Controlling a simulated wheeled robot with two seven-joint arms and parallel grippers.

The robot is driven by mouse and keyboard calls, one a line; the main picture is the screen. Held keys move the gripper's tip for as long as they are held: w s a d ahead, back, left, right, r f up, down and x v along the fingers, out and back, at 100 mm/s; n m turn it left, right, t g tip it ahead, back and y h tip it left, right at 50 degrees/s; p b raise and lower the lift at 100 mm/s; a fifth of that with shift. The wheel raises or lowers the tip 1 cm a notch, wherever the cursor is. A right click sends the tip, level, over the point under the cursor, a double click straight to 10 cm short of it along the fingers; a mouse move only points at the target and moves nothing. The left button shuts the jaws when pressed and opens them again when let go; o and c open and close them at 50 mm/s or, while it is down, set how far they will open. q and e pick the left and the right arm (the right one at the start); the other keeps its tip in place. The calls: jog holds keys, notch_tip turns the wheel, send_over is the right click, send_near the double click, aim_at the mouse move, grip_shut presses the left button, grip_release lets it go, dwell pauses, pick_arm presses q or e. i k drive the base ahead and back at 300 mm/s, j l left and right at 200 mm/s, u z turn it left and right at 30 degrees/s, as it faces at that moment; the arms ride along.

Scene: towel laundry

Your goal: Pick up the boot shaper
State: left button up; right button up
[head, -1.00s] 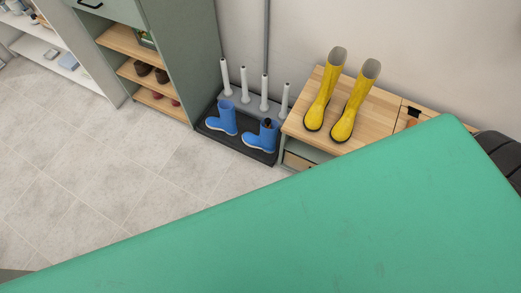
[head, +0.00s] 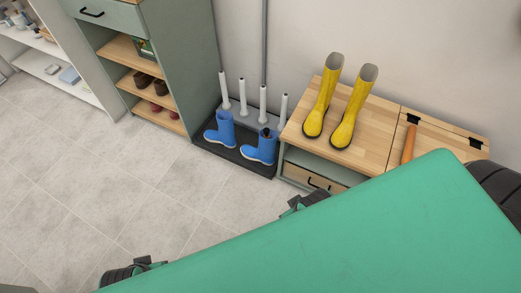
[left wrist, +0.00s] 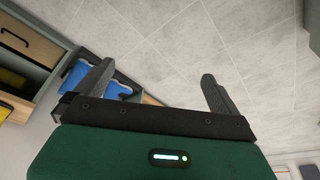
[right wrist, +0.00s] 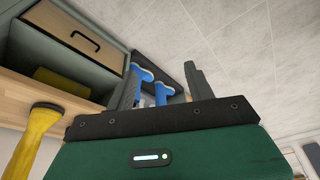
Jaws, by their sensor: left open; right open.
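A dark, small-topped object (head: 265,132) stands in the opening of the right blue boot (head: 259,148) on the black tray; it may be the boot shaper, but it is too small to be sure. An orange-brown stick (head: 409,143) lies on the wooden bench, partly hidden by my green body. My left gripper (left wrist: 157,72) is open and empty, with the blue boots (left wrist: 88,76) beyond its left finger. My right gripper (right wrist: 161,68) is open and empty, with the blue boots (right wrist: 163,91) beyond and between its fingers. Neither gripper touches anything.
Yellow boots (head: 349,115) stand on the wooden bench (head: 375,150). White posts (head: 243,97) rise behind the blue boots on the tray (head: 235,158). A shelf cabinet (head: 185,60) stands left of it. The tiled floor (head: 120,180) is clear.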

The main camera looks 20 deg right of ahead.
aim_at(408, 153)
jog(key=l+z, duration=0.15)
jog(key=z, duration=2)
jog(key=u, duration=1.9)
jog(key=z, duration=1.9)
jog(key=u, duration=0.25)
